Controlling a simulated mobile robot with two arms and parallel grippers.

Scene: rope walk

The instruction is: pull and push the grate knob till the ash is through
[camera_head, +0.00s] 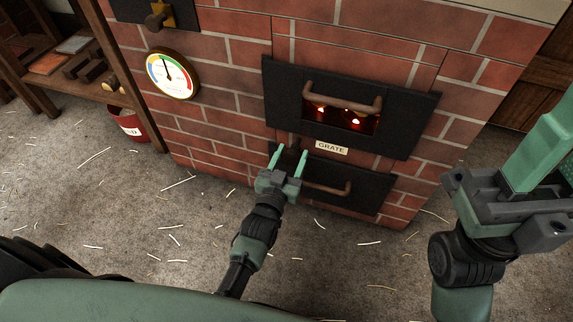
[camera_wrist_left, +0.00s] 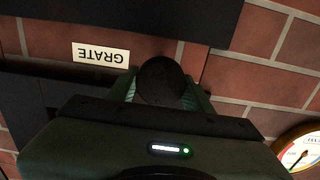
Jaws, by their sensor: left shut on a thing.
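The grate knob (camera_head: 291,150) is a dark round knob on the brick furnace front, just left of the white GRATE label (camera_head: 331,148). My left gripper (camera_head: 288,156) is shut on it. In the left wrist view the dark knob (camera_wrist_left: 161,80) sits between the two green fingers, with the label, upside down, beside it. The black upper door (camera_head: 282,92) has a curved handle and an opening where embers glow red. No ash shows. My right gripper (camera_head: 541,140) is raised at the right edge, away from the furnace; its finger gap is unclear.
The black lower door (camera_head: 368,187), with a bar handle, sits below the label, close to my left gripper. A round gauge (camera_head: 172,75) hangs on the bricks at left. A shelf (camera_head: 112,92) and red bucket (camera_head: 129,123) stand farther left. Pale straw lies on the floor.

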